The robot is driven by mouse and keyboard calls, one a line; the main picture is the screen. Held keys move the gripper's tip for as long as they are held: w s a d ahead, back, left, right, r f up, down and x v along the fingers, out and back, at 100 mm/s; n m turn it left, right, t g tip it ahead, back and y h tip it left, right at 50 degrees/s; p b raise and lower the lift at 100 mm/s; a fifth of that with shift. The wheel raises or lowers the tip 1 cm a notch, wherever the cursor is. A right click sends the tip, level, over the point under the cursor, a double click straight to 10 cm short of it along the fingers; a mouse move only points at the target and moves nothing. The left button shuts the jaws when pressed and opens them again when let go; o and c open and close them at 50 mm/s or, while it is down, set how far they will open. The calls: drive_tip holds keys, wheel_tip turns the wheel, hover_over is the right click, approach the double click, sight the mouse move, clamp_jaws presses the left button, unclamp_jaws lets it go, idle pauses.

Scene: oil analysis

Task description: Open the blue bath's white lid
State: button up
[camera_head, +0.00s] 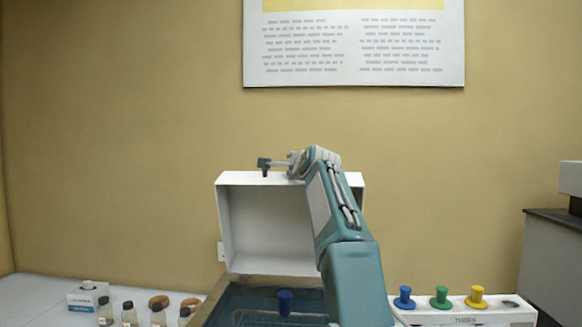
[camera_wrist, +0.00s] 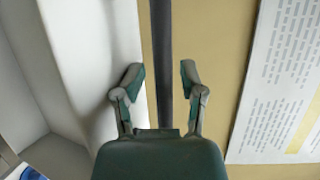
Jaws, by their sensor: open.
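The white lid (camera_head: 270,225) stands raised and upright behind the bath (camera_head: 212,300), its hollow inside facing me. The bath shows only in part at the bottom of the head view, with dark blue inside. My gripper (camera_head: 272,163) is at the lid's top edge, left of my wrist. In the wrist view my gripper (camera_wrist: 160,72) is open, with a finger on each side of a dark bar (camera_wrist: 167,50). I cannot tell whether the fingers touch the bar. The white lid (camera_wrist: 95,70) fills the left of that view.
A blue stopper (camera_head: 285,301) shows in the bath. Several bottles (camera_head: 129,314) stand at the left. A white rack (camera_head: 460,315) with blue, green and yellow knobs is at the right. A poster (camera_head: 354,50) hangs on the wall behind.

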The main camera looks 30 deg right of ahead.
drive_tip(key=shift+a, duration=0.1)
drive_tip(key=shift+s+a, duration=0.1)
drive_tip(key=shift+s+a+r, duration=0.15)
drive_tip(key=shift+s+r, duration=0.05)
drive_tip(key=shift+s, duration=0.4)
drive_tip(key=v, duration=1)
drive_tip(key=shift+s+f, duration=0.25)
